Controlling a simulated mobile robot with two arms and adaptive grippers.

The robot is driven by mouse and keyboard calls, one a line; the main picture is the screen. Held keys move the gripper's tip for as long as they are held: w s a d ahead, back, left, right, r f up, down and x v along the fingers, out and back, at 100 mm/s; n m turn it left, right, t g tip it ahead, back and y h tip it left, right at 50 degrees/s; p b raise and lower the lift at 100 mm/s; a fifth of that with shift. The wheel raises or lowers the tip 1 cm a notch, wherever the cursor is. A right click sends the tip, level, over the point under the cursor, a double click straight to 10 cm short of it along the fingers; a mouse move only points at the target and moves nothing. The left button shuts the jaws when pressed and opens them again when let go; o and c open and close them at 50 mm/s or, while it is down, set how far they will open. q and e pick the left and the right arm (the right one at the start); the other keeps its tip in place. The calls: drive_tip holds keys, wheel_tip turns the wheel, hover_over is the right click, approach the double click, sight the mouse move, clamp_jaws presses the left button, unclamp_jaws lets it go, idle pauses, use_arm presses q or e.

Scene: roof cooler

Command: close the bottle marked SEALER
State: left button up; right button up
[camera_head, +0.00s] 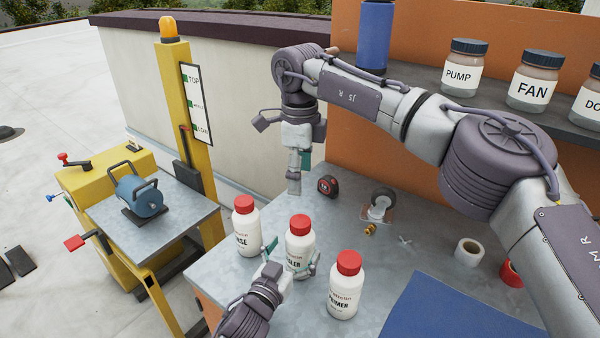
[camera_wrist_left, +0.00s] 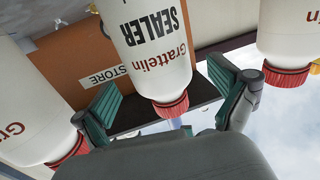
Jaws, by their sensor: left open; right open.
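The SEALER bottle (camera_head: 299,242) is white with a red cap (camera_head: 299,224) and stands upright on the metal worktop (camera_head: 415,237), between two similar bottles. The cap sits on its neck; I cannot tell how tightly. My left gripper (camera_head: 291,259) is open, with one finger on either side of the SEALER bottle. In the left wrist view the bottle (camera_wrist_left: 152,40) appears upside down between the spread green pads of the left gripper (camera_wrist_left: 168,98), with visible gaps. My right gripper (camera_head: 297,175) points down above the worktop's back edge, open and empty, away from the bottle.
A bottle ending in "NSE" (camera_head: 246,228) stands left, and the PRIMER bottle (camera_head: 345,287) right, both red-capped and close to my left gripper. A tape measure (camera_head: 327,185), a caster (camera_head: 379,204) and a white roll (camera_head: 467,251) lie behind. A blue mat (camera_head: 450,308) covers the front right.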

use_arm(q)
drive_tip(key=v, duration=0.8)
drive_tip(key=shift+s+a, duration=0.15)
drive_tip(key=shift+s, duration=0.15)
